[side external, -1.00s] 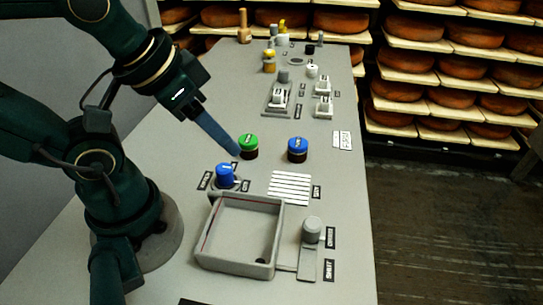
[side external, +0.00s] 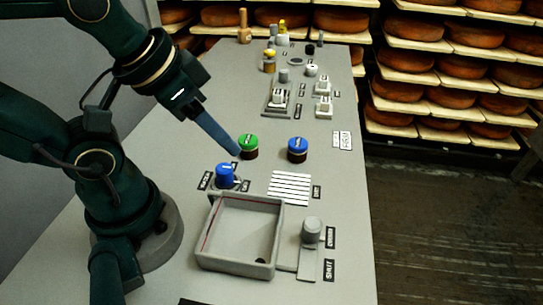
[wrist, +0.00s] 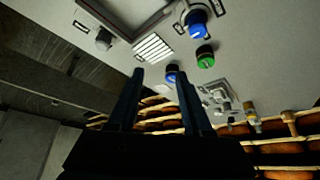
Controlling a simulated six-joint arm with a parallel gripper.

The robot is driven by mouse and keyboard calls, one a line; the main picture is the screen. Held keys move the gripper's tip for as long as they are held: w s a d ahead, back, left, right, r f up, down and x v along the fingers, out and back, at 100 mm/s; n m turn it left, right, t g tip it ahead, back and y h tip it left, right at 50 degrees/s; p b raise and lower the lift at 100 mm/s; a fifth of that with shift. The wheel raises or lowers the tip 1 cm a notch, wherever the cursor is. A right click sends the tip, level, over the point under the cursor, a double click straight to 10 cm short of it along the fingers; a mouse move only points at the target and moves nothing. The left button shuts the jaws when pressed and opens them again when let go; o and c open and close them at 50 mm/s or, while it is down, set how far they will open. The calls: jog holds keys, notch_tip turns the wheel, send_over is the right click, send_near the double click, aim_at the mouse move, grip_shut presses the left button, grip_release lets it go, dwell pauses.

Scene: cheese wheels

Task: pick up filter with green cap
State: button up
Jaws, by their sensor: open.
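The filter with the green cap (side external: 249,146) stands upright on the grey table, a dark body under a green top. It also shows in the wrist view (wrist: 205,57), right of the fingers. My gripper (side external: 235,151) has its blue-grey fingers pointing down and right, their tips at the left side of the green cap in the side view. I cannot tell whether they touch it. In the wrist view my gripper (wrist: 160,75) shows two fingers spread apart with nothing held between them.
A blue-capped filter (side external: 297,149) stands to the right of the green one. A blue knob (side external: 225,176) sits in front, with a white slotted patch (side external: 290,187) and a grey tray (side external: 275,236) nearer. Small fixtures (side external: 278,98) stand farther back. Cheese shelves (side external: 440,75) line the far side.

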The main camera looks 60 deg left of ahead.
jog(key=shift+o, duration=0.3)
jog(key=o, duration=0.6)
jog(key=shift+c, duration=0.2)
jog(key=n+g, duration=0.1)
jog(key=g, duration=0.2)
send_over(248, 139)
jog(key=d, duration=0.3)
jog(key=s+x, duration=0.1)
jog(key=x, duration=0.4)
jog(key=shift+n+g, duration=0.5)
jog(key=a+f, duration=0.1)
jog(key=f, duration=0.2)
jog(key=a+f, duration=0.1)
jog(key=shift+s+a+f, duration=0.2)
jog(key=shift+a, duration=0.1)
jog(key=shift+s+a+f, duration=0.1)
jog(key=shift+a+f, duration=0.1)
jog(key=shift+f, duration=0.4)
jog(key=shift+w+f, duration=0.1)
jog(key=shift+f, duration=0.95)
jog(key=shift+w+f, duration=0.15)
jog(key=shift+f, duration=0.9)
